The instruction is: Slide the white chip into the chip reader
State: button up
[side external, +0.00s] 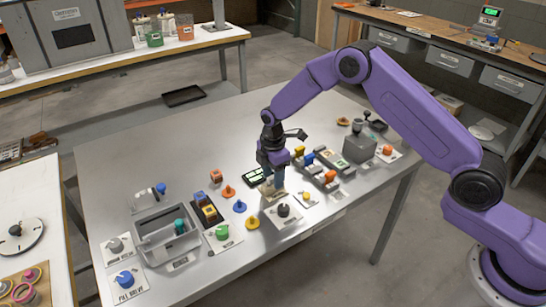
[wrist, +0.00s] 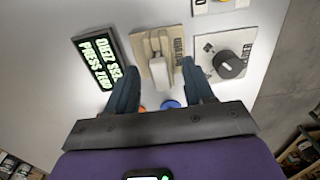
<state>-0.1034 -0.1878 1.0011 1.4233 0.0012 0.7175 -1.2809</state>
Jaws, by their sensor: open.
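My gripper (wrist: 159,66) is open, with its two dark fingers spread wide apart. In the side external view it (side external: 272,184) points down over the middle of the table. A beige device that looks like the chip reader (wrist: 174,14) lies beyond and between the fingertips, with lettering along its right side. A pale upright block (wrist: 159,46), possibly the white chip, stands on it between the fingers. I cannot tell whether it is seated in a slot or whether the fingers touch it. In the side external view my gripper largely hides this spot.
A display with green text (wrist: 99,62) lies left of the device; a black knob on a white plate (wrist: 230,64) lies right. A grey rack of coloured blocks (side external: 325,178), a grey bin (side external: 150,228) and several coloured knobs crowd the near table. The far left tabletop is clear.

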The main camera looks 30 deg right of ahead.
notch_tip(320, 180, up, 17)
dwell(0.4)
jog(key=shift+s, duration=0.1)
dwell(0.4)
jog(key=s+a+r+m, duration=0.1)
jog(key=s+r, duration=0.1)
jog(key=s, duration=0.8)
jog(key=s+r+m, duration=0.2)
jog(key=s+r, duration=0.1)
jog(key=s, duration=0.6)
jog(key=s+d+f+m, duration=0.1)
jog(key=s+d, duration=0.4)
jog(key=s, duration=0.5)
jog(key=s+d+f+m, duration=0.1)
jog(key=s+d, duration=0.4)
jog(key=s, duration=0.6)
jog(key=shift+s, duration=0.25)
